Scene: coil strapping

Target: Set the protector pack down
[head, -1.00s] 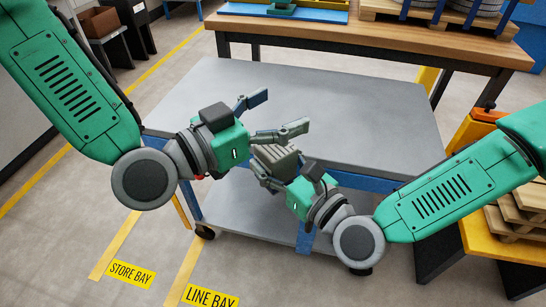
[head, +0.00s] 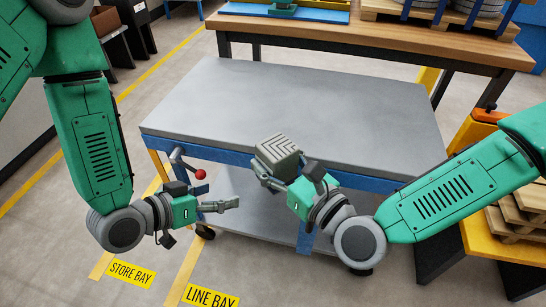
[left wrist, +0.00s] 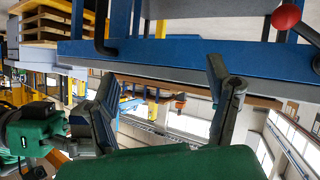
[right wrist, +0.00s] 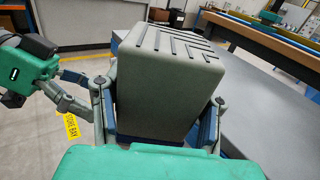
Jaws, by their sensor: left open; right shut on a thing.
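The protector pack (head: 277,152) is a grey-green block with dark ridges on its top. My right gripper (head: 277,178) is shut on it and holds it at the near edge of the cart top (head: 300,110). In the right wrist view the pack (right wrist: 165,95) stands between the two fingers (right wrist: 158,125). Its underside is hidden, so I cannot tell whether it touches the cart. My left gripper (head: 215,197) is open and empty, low in front of the cart's near left corner. In the left wrist view its fingers (left wrist: 165,105) are spread with nothing between them.
The grey cart top is bare, with a blue rim and a lower shelf (head: 240,205). A red-knobbed lever (head: 200,174) stands at the cart's near left. A wooden bench (head: 370,48) is behind, and wooden pallets (head: 515,215) are at the right.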

